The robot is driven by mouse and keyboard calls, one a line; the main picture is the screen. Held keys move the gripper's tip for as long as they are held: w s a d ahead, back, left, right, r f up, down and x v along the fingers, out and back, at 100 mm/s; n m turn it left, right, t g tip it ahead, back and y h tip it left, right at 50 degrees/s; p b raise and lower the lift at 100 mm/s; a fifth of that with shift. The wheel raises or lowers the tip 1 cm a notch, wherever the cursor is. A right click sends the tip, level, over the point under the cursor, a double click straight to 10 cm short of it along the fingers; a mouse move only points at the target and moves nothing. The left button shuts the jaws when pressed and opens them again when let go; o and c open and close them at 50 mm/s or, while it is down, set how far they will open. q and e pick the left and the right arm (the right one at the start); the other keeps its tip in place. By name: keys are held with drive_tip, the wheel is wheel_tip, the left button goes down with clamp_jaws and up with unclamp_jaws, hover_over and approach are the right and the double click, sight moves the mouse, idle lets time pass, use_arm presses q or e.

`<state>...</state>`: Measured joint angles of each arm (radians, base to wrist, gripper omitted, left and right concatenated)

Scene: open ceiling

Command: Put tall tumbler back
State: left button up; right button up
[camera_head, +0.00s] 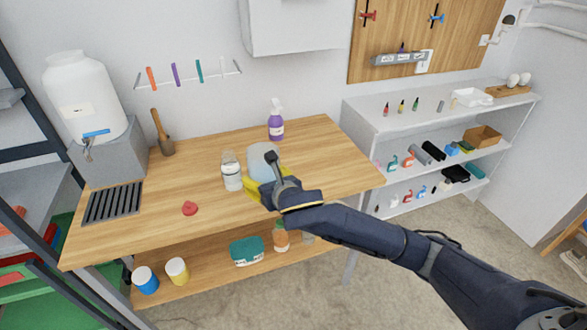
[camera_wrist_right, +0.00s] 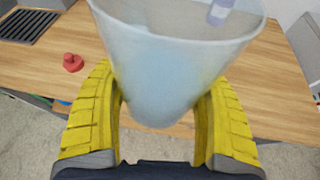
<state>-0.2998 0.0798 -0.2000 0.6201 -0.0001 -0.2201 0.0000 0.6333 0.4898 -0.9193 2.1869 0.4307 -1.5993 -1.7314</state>
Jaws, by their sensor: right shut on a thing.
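The tall tumbler is a translucent, pale bluish cup (camera_wrist_right: 165,75) that fills the middle of the right wrist view. It also shows in the head view (camera_head: 262,163) above the wooden table. My right gripper (camera_wrist_right: 160,110), with yellow ribbed fingers, is shut on the tumbler from both sides. In the head view the right gripper (camera_head: 258,190) is over the table's front part, partly hidden by its own wrist. Whether the tumbler's base touches the table cannot be told. My left gripper is not in view.
A clear bottle (camera_head: 231,171) stands close left of the tumbler. A purple pump bottle (camera_head: 276,120) stands behind. A red object (camera_head: 190,208) lies at the front left. A white dispenser (camera_head: 85,100) stands beyond a black drain grate (camera_head: 113,203). The table's right side is clear.

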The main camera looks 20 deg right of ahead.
drive_tip(key=s+d+r+m+h, duration=0.2)
drive_tip(key=s+d+r+h, duration=0.15)
drive_tip(key=d, duration=0.65)
wheel_tip(320, 180, up, 6)
drive_tip(key=f+n+y, duration=0.1)
drive_tip(key=y, duration=0.2)
hover_over(294, 168)
drive_tip(key=shift+n, duration=0.3)
wheel_tip(294, 168, down, 19)
drive_tip(key=shift+s+f, duration=0.1)
drive_tip(key=shift+f, duration=0.1)
drive_tip(key=shift+f, duration=0.15)
drive_tip(key=o, duration=1.6)
